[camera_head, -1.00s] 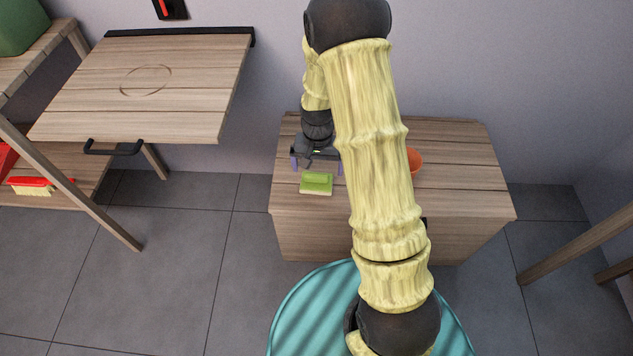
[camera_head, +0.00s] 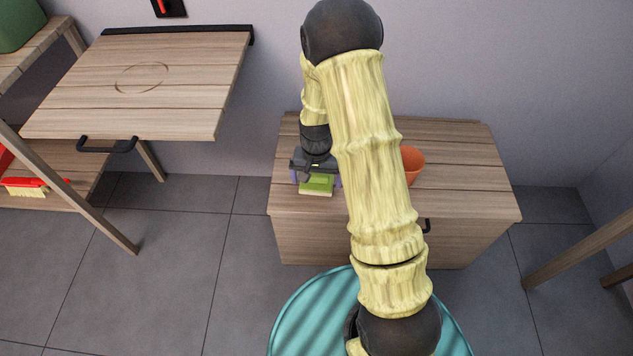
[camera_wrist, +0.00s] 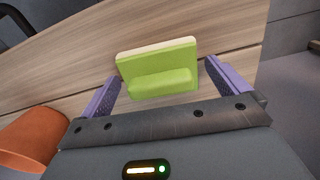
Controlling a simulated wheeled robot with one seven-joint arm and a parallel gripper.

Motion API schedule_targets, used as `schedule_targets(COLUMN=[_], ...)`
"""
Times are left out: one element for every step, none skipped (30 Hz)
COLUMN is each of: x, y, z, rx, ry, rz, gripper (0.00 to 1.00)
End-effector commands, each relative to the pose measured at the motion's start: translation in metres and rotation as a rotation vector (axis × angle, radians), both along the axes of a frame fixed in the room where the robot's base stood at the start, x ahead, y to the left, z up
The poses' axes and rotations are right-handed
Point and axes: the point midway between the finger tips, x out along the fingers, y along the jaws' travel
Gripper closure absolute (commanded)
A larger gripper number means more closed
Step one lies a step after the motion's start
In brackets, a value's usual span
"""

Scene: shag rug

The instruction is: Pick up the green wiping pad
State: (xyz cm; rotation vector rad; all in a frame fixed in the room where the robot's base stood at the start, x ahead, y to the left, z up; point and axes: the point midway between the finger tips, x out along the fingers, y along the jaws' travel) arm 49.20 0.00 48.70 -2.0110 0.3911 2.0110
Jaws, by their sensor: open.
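The green wiping pad (camera_head: 317,186) lies on the wooden chest top near its front left edge. In the wrist view the pad (camera_wrist: 157,66) shows a flat green back with a raised green grip and a pale edge. My gripper (camera_head: 316,180) is open over the pad. In the wrist view, the purple fingers of my gripper (camera_wrist: 168,82) stand to either side of the pad's grip, with visible gaps. Whether the fingertips reach down to the chest top is unclear.
The wooden chest (camera_head: 460,165) bears an orange bowl (camera_head: 411,163) right of the pad, partly behind my arm; the bowl also shows in the wrist view (camera_wrist: 30,138). A fold-out wooden table (camera_head: 150,85) stands at left. A red brush (camera_head: 30,186) lies on a low shelf.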

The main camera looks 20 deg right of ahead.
Motion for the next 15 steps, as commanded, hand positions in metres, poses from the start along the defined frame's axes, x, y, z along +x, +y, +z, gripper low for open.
schedule_targets(x=[0.0000, 0.0000, 0.0000, 0.0000, 0.0000, 0.0000, 0.0000, 0.0001, 0.0001, 0.0000, 0.0000, 0.0000, 0.0001, 0.0001, 0.0002], y=[0.0000, 0.0000, 0.0000, 0.0000, 0.0000, 0.0000, 0.0000, 0.0000, 0.0000, 0.0000, 0.0000, 0.0000, 0.0000, 0.0000, 0.0000], z=[0.0001, 0.0001, 0.0001, 0.0001, 0.0001, 0.0001, 0.0001, 0.0002, 0.0002, 0.0002, 0.0002, 0.0002, 0.0004, 0.0010, 0.0024], rx=[0.000, 0.000, 0.000, 0.000, 0.000, 0.000, 0.000, 0.000, 0.000, 0.000, 0.000, 0.000, 0.000, 0.000, 0.000], ry=[0.000, 0.000, 0.000, 0.000, 0.000, 0.000, 0.000, 0.000, 0.000, 0.000, 0.000, 0.000, 0.000, 0.000, -0.001], rz=[0.000, 0.000, 0.000, 0.000, 0.000, 0.000, 0.000, 0.000, 0.000, 0.000, 0.000, 0.000, 0.000, 0.000, 0.000], gripper=[0.04, 0.10, 0.18, 0.24, 0.29, 0.37, 0.40, 0.40, 0.40, 0.40, 0.40, 0.40, 0.40, 0.40, 0.40])
